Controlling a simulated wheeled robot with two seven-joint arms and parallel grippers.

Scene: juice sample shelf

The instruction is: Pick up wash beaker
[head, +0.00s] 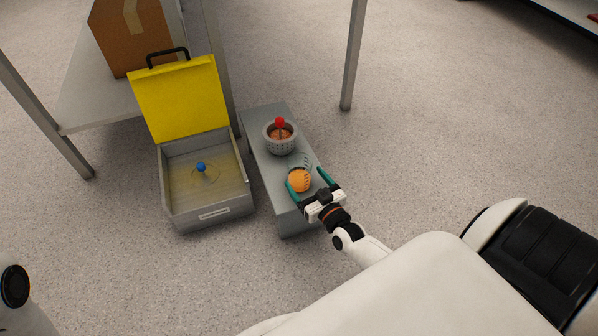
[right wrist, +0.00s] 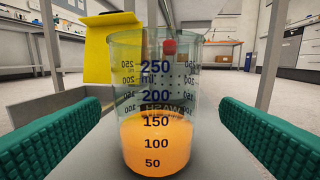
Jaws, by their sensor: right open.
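The wash beaker (head: 299,180) is a clear glass beaker with orange liquid, standing upright on a narrow grey bench. In the right wrist view a gap shows between each finger and the glass. My left gripper is not in view; only a white part of mine shows at the lower left of the head view.
A grey perforated basket (head: 279,139) with a red-knobbed thing in it stands behind the beaker on the grey bench (head: 262,117). An open grey case (head: 180,215) with a yellow lid (head: 181,98) sits to the left, holding a blue-knobbed item (head: 201,167). Floor to the right is clear.

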